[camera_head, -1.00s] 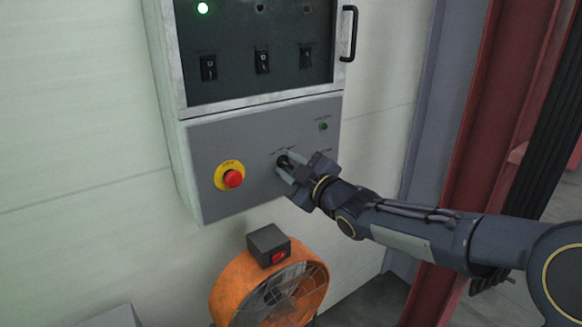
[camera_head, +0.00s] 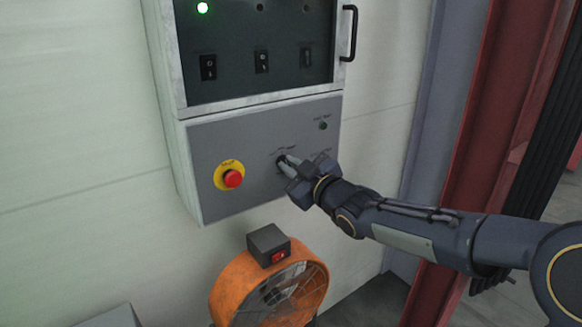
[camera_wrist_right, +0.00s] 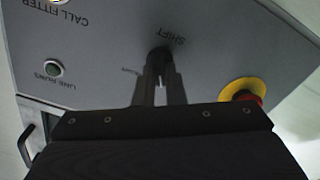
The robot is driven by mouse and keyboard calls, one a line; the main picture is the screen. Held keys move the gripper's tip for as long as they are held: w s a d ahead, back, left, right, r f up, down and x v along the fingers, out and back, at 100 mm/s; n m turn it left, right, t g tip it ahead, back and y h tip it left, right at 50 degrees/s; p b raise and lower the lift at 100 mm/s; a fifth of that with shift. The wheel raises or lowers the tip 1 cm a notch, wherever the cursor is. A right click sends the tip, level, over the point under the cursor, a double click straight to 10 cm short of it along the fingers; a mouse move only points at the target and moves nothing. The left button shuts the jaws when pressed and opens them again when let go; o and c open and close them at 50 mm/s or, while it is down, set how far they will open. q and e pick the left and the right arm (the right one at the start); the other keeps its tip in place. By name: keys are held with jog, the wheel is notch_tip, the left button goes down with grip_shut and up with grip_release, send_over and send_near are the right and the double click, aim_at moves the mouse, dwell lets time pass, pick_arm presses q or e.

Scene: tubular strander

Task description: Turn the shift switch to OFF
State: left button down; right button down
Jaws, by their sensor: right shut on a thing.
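The shift switch (camera_head: 281,160) is a small black rotary knob on the lower grey panel of the wall cabinet, right of the red emergency button. In the right wrist view the knob (camera_wrist_right: 159,55) shows beside the label SHIFT. My right gripper (camera_head: 287,163) reaches in from the right, its two fingers shut on the knob. In the right wrist view the fingers (camera_wrist_right: 160,80) close around it and hide part of it. The knob's exact pointing direction is hard to tell. My left gripper is not in view.
The red emergency button (camera_head: 233,179) on its yellow ring sits close left of the switch. A green lamp (camera_head: 323,126) is at the panel's upper right. Rocker switches (camera_head: 262,62) are above. An orange fan (camera_head: 268,290) stands below; a red steel column (camera_head: 480,150) is at right.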

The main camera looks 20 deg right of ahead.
jog(key=m, duration=0.5)
jog(key=shift+d+p, duration=0.1)
jog(key=shift+p, duration=0.3)
jog(key=shift+m, duration=0.3)
jog(key=c, duration=1.5)
grip_release()
jog(key=v, duration=0.7)
jog(key=shift+s+d, duration=0.15)
jog(key=shift+s, duration=0.2)
jog(key=shift+r, duration=0.1)
